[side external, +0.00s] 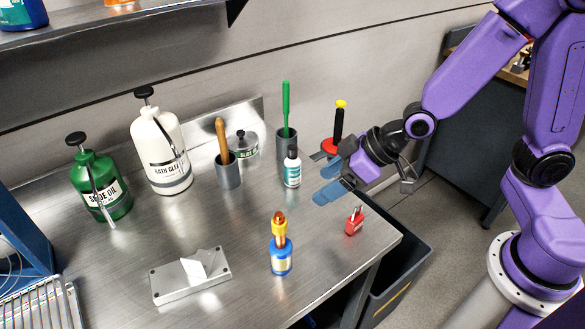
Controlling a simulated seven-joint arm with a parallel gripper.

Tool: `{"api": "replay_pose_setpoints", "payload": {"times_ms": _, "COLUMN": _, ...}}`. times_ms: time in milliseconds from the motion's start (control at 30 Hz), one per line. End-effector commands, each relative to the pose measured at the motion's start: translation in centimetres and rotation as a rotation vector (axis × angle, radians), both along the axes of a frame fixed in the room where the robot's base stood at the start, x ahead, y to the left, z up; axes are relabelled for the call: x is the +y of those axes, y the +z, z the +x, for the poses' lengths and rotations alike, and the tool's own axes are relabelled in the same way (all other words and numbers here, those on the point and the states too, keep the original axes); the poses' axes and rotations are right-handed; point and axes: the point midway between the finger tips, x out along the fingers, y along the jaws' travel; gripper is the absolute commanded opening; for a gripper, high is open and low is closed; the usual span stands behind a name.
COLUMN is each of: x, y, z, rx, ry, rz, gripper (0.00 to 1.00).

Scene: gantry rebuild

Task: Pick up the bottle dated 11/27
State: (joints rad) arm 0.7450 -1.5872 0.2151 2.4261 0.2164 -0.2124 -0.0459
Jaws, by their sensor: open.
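A small bottle (292,170) with a white and teal label and a black cap stands upright on the metal bench. A blue bottle (281,258) with a yellow and orange top stands nearer the front. Any date on either label is too small to read. My gripper (326,184) is open and empty, with blue fingers. It is just right of the small bottle, apart from it, and behind and to the right of the blue bottle.
Grey cups holding a wooden handle (229,171) and a green handle (287,143) stand behind. A red padlock (354,221) lies near the right edge. A metal block (190,276), green jug (100,185) and white jug (161,150) are left. A bin (400,262) is below.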

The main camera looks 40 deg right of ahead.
Motion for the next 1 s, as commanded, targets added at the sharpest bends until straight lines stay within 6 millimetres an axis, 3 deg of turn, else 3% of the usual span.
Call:
{"api": "replay_pose_setpoints", "payload": {"times_ms": 200, "x": -0.8, "y": -1.0, "z": 7.4, "rx": -0.203, "ry": -0.187, "rz": 0.106, "gripper": 0.74}}
{"api": "replay_pose_setpoints", "payload": {"times_ms": 400, "x": -2.8, "y": -1.1, "z": 11.6, "rx": -0.369, "ry": -0.308, "rz": 0.152, "gripper": 0.74}}
{"api": "replay_pose_setpoints", "payload": {"times_ms": 667, "x": -3.8, "y": -1.3, "z": 13.2, "rx": -0.449, "ry": -0.358, "rz": 0.166, "gripper": 0.74}}
{"api": "replay_pose_setpoints", "payload": {"times_ms": 1000, "x": -3.8, "y": -4.3, "z": 13.2, "rx": -0.450, "ry": -0.356, "rz": 0.168, "gripper": 0.74}}
